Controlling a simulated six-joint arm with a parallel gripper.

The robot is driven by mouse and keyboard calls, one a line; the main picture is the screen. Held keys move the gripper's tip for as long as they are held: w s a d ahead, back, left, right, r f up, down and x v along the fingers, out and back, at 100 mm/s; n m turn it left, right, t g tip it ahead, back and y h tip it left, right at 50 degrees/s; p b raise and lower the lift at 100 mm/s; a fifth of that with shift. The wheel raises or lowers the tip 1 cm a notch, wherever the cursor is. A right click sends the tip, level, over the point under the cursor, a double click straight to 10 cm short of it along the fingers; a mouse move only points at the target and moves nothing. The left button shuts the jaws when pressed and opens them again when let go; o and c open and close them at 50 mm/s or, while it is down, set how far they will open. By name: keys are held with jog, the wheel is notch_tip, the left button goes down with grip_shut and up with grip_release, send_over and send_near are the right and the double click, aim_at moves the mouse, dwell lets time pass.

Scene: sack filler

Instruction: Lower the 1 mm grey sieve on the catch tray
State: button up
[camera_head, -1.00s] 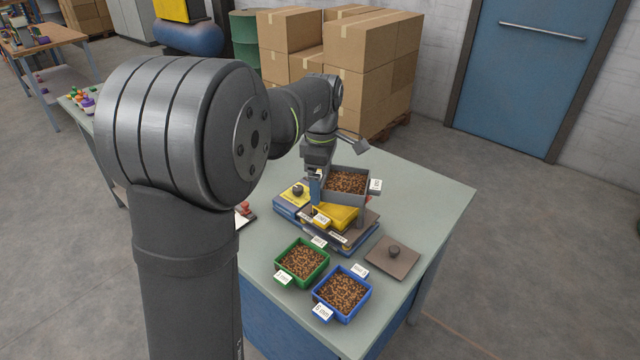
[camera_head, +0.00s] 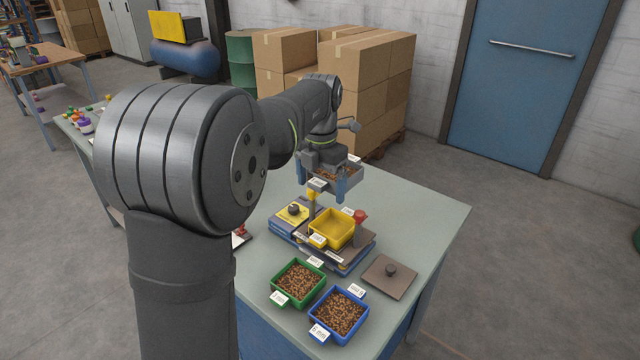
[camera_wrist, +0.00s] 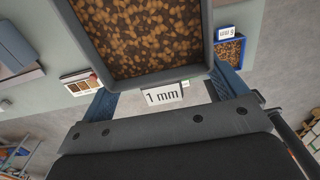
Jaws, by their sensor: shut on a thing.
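The grey 1 mm sieve (camera_head: 352,184), full of brown granules, is held in the air by my gripper (camera_head: 321,182). In the wrist view the sieve (camera_wrist: 148,82) fills the top middle, with its "1 mm" tag between the two blue fingers of my gripper (camera_wrist: 163,94). The gripper is shut on it at the tag side. The yellow tray (camera_head: 331,230), apparently the catch tray, sits on the low grey and blue machine (camera_head: 357,257). It looks empty. The sieve is above and behind it in the head view, clear of it.
A red-topped post (camera_head: 360,217) stands at the yellow tray's right. A yellow plate with a dark knob (camera_head: 294,211) is at its left. A green sieve (camera_head: 298,282) and a blue 6 mm sieve (camera_head: 339,313), both filled, and a knobbed grey lid (camera_head: 389,275) are in front.

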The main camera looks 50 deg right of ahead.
send_near(320, 236)
jog(key=shift+f, duration=2.7)
jog(key=shift+f, duration=0.75)
dwell(0.5)
jog(key=o, duration=0.9)
notch_tip(320, 236, up, 8)
dwell(0.5)
jog(key=shift+f, duration=3.75)
